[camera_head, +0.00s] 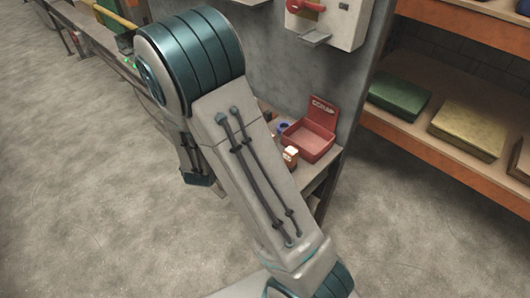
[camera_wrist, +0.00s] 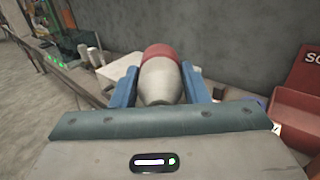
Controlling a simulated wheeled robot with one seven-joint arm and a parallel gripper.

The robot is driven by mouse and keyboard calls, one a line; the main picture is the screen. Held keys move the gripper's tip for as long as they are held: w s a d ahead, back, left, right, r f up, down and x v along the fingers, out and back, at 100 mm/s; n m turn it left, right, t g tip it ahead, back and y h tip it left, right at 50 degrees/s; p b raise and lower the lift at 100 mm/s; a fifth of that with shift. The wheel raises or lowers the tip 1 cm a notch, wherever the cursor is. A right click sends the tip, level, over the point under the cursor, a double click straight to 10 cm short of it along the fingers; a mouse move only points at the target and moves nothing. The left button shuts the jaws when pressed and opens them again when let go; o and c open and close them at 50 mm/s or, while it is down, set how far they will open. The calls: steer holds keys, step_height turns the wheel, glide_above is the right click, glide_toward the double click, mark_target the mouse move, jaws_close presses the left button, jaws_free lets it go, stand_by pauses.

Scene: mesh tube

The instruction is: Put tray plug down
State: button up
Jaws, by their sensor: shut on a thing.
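My gripper (camera_wrist: 159,74) shows in the wrist view with its two blue fingers shut on the plug. The plug (camera_wrist: 158,82) is a rounded, pale grey-beige body with a red far end (camera_wrist: 161,52). It sits between the fingers, above the bench (camera_wrist: 82,84). I cannot tell whether its far end touches anything. In the head view my arm covers the middle, and neither the fingers nor the plug can be made out. No tray can be clearly identified; a pale flat-topped block (camera_wrist: 116,71) lies just left of the fingers.
A red bin (camera_head: 312,140) with scrap lettering stands on the bench at right, also in the wrist view (camera_wrist: 301,104). A small orange-and-white item (camera_head: 290,156) sits beside it. Pale cylinders (camera_wrist: 88,55) stand left. A grey wall (camera_wrist: 235,40) rises behind.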

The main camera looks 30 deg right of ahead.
steer(key=s+r+m+g+h, duration=0.5)
steer(key=s+m+g+h, duration=0.3)
steer(key=g, duration=0.1)
steer(key=d+f, duration=0.2)
steer(key=d, duration=0.2)
steer(key=d+f, duration=0.2)
steer(key=d, duration=0.2)
steer(key=d+f+p, duration=0.1)
steer(key=d+f, duration=0.2)
steer(key=d, duration=0.1)
steer(key=shift+f, duration=2.05)
steer(key=shift+f, duration=0.2)
steer(key=o, duration=1.3)
steer(key=shift+c, duration=0.2)
